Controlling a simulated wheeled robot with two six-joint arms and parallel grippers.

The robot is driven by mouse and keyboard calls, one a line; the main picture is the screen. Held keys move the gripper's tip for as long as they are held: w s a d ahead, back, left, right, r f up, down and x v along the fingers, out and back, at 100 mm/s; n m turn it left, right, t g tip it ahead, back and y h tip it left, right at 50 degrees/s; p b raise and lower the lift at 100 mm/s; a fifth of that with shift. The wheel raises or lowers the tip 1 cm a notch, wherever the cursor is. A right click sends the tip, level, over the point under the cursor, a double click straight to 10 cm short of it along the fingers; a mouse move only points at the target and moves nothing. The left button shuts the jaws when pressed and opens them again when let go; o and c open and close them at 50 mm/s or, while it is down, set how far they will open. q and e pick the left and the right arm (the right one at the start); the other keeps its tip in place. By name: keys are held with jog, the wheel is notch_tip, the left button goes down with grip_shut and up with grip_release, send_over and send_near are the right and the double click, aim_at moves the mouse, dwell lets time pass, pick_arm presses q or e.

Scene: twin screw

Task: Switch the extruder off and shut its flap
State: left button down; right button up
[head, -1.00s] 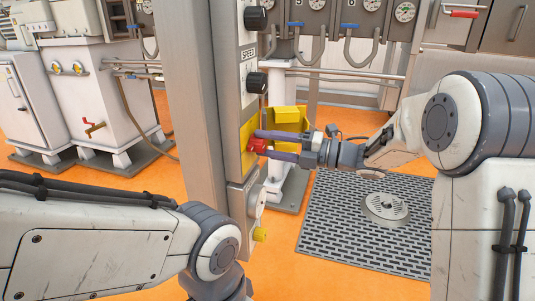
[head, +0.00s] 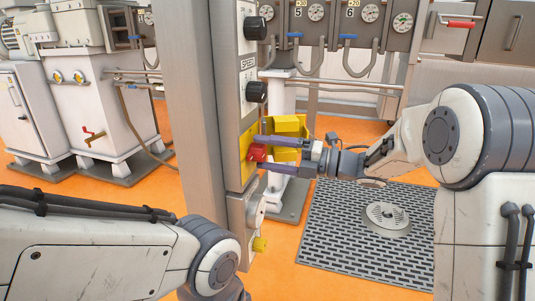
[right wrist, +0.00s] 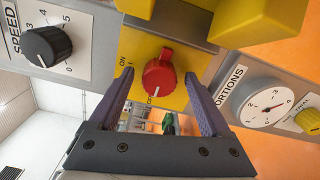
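The red switch knob (head: 256,153) sits on a yellow plate (head: 246,139) on the extruder's control column. In the right wrist view the knob (right wrist: 158,77) has a white mark at its lower edge, and "ON" is printed to its left. The yellow flap (head: 288,125) stands open, sticking out to the right of the plate; a yellow part (right wrist: 258,18) also fills the top of the right wrist view. My right gripper (head: 263,153) is open, its purple fingers on either side of the knob with visible gaps. My left gripper is out of view; only that arm shows.
Black speed knob (head: 256,92) is above the yellow plate. Below it are a white dial (head: 256,210) and a small yellow knob (head: 260,244). In the right wrist view, the dial (right wrist: 268,103) lies right of the fingers. A floor grate (head: 350,245) is right of the column.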

jog(key=p+v, duration=0.2)
jog(key=v, duration=0.8)
jog(key=shift+d+p, duration=0.3)
